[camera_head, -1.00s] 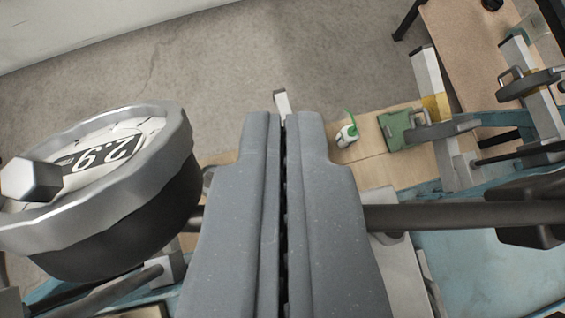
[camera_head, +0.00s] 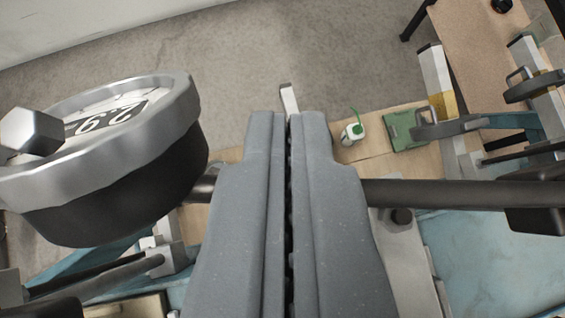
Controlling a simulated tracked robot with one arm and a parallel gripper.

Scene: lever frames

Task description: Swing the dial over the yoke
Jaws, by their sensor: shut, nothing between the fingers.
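The dial (camera_head: 110,165) is a round gauge with a silver rim, a black body and a white face with black-and-white digits. It stands large at the left, close to the camera, with a hex-shaped grey knob (camera_head: 32,130) at its face. A dark rod (camera_head: 460,194) runs across the view behind my gripper, toward the dial's side. My gripper (camera_head: 291,120) is shut and empty, pointing away in the middle of the view, to the right of the dial and apart from it in the picture. I cannot tell which part is the yoke.
A white and green bottle (camera_head: 353,132) and a green box (camera_head: 408,130) sit on a wooden board beyond. Grey clamps and yellow-banded posts (camera_head: 437,80) stand at the right. Blue frame surfaces (camera_head: 480,255) lie below. Concrete floor (camera_head: 230,60) is open at the back.

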